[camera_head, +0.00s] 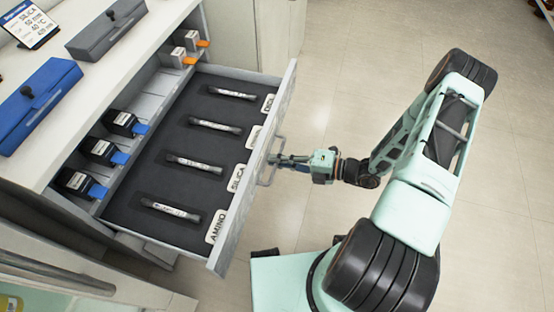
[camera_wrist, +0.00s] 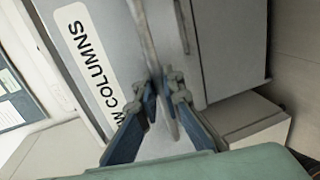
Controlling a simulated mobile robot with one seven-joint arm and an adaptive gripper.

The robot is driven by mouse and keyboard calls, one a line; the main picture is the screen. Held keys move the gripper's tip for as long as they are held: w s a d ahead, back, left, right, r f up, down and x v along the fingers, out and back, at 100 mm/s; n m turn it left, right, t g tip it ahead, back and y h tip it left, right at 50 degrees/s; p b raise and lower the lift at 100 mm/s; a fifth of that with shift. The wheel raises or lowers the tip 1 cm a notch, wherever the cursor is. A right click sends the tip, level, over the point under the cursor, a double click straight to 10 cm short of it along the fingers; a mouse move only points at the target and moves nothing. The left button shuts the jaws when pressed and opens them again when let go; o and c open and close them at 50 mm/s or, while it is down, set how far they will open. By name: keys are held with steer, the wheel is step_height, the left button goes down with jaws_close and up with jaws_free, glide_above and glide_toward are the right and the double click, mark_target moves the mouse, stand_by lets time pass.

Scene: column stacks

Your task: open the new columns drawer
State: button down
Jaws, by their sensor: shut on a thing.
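The new columns drawer (camera_head: 237,222) is pulled out of the white counter and stands open in the head view. Several columns lie in its dark foam slots, with small label cards along the front side. Its front carries a "NEW COLUMNS" label in the wrist view (camera_wrist: 86,60), partly hidden. My gripper (camera_head: 279,160) is at the drawer front, shut on the drawer's handle (camera_head: 268,174). The wrist view shows both fingers (camera_wrist: 160,95) on either side of the handle bar.
A blue box (camera_head: 38,108) and a grey box (camera_head: 105,32) stand on the counter beside a sign (camera_head: 30,24). The floor (camera_head: 330,80) is clear.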

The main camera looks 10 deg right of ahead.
steer(key=c, duration=2.3)
jaws_free()
steer(key=shift+c, duration=0.2)
steer(key=v, duration=1.2)
steer(key=shift+f, duration=0.1)
